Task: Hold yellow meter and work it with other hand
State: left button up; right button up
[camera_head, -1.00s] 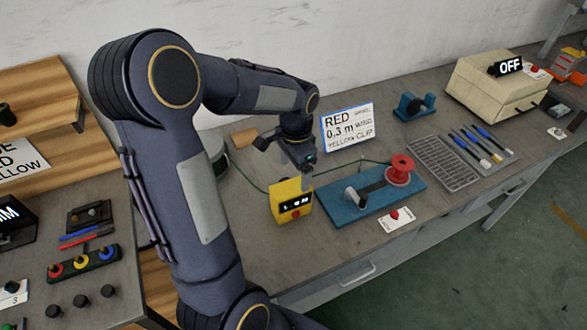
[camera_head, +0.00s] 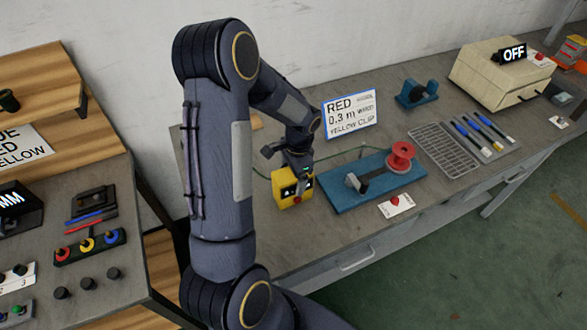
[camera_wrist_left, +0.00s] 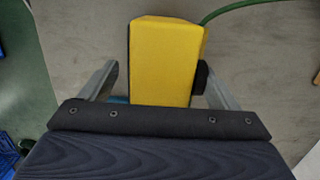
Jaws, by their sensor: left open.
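The yellow meter (camera_head: 283,203) stands on the grey workbench, left of the blue board. Its dark display and red button face the front, partly covered by my gripper. My left gripper (camera_head: 297,182) is over the meter from above. In the left wrist view the yellow meter (camera_wrist_left: 165,60) lies between the two spread fingers. The left finger is clearly apart from it. The right finger is close to a small black part on the meter's side; I cannot tell if they touch. My right gripper is not in view.
A blue board (camera_head: 340,200) with a roller and a red spool (camera_head: 400,160) is just right of the meter. A green wire (camera_wrist_left: 235,6) runs behind it. A sign (camera_head: 350,115) stands behind. A wire rack (camera_head: 445,150) and a beige machine (camera_head: 490,75) stand farther right.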

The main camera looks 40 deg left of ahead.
pick_arm(q)
jog(key=shift+c, duration=0.2)
jog(key=c, duration=1)
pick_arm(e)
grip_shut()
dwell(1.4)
